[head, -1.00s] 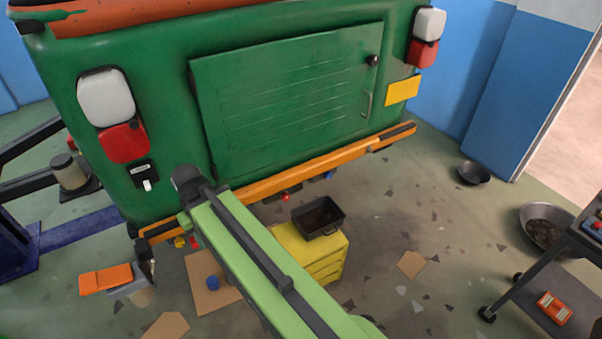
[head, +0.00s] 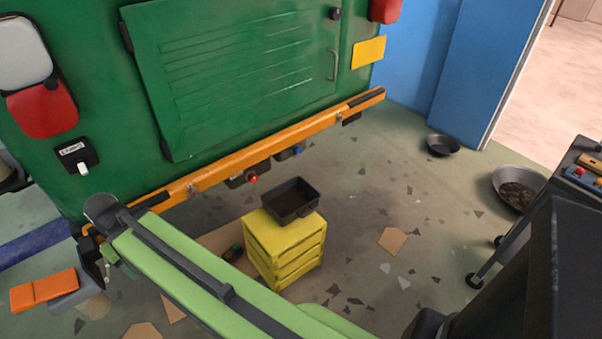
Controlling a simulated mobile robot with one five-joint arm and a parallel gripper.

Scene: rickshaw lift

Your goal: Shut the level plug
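Under the orange bumper (head: 290,145) of the green rickshaw (head: 235,75), a small red knob (head: 253,178) and a small blue knob (head: 298,151) show on dark housings. I cannot tell whether either is the level plug, or whether it is open or shut. My green arm reaches from the bottom of the picture to the bumper's left end. My gripper (head: 98,268) hangs below the arm's far end, low at the rickshaw's left rear corner. It is small and partly hidden, so its fingers cannot be made out. The red knob is well to its right.
A yellow step block (head: 285,250) with a black tray (head: 291,199) on top stands behind the bumper. An orange box (head: 44,291) lies at left. Floor between is mostly clear.

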